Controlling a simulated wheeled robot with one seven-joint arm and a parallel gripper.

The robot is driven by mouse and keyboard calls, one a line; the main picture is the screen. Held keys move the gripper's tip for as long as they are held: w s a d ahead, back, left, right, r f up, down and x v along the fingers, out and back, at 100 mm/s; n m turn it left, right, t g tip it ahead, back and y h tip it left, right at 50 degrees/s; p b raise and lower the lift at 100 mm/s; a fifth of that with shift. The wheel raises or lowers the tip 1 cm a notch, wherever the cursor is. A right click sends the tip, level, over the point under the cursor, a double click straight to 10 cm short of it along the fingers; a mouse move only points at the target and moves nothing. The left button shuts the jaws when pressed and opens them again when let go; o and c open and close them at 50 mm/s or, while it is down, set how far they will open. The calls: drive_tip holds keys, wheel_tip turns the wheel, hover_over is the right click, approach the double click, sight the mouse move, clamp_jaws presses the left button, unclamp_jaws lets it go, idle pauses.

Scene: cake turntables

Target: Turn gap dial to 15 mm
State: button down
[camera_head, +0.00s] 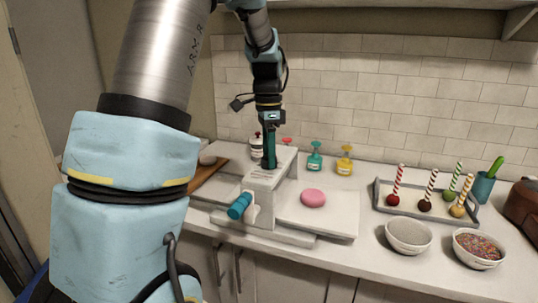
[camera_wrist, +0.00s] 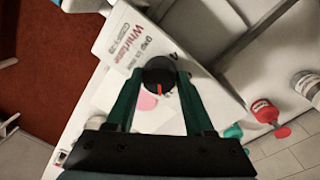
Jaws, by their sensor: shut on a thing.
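The gap dial (camera_wrist: 158,72) is a round black knob with a red pointer line, on the white top of the machine (camera_wrist: 120,45). My gripper (camera_wrist: 160,78) has its two dark green fingers shut on the dial, one on each side. The pointer runs towards the bottom of the wrist view. Print lies beside the dial, but I cannot read a 15 mm mark. In the head view my gripper (camera_head: 270,165) points straight down onto the top of the machine (camera_head: 268,180), and the dial is hidden there.
A teal crank handle (camera_head: 239,206) sticks out of the machine's front. A pink disc (camera_head: 313,197) lies on its right bed. Several bottles stand behind. A tray (camera_head: 378,206) of cake pops and two bowls (camera_head: 407,249) (camera_head: 482,264) are to the right.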

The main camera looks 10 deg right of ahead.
drive_tip(key=shift+c, duration=1.4)
unclamp_jaws()
wheel_tip(320, 180, up, 11)
drive_tip(key=b, duration=0.2)
drive_tip(key=shift+w, duration=0.4)
drive_tip(key=shift+f, duration=0.1)
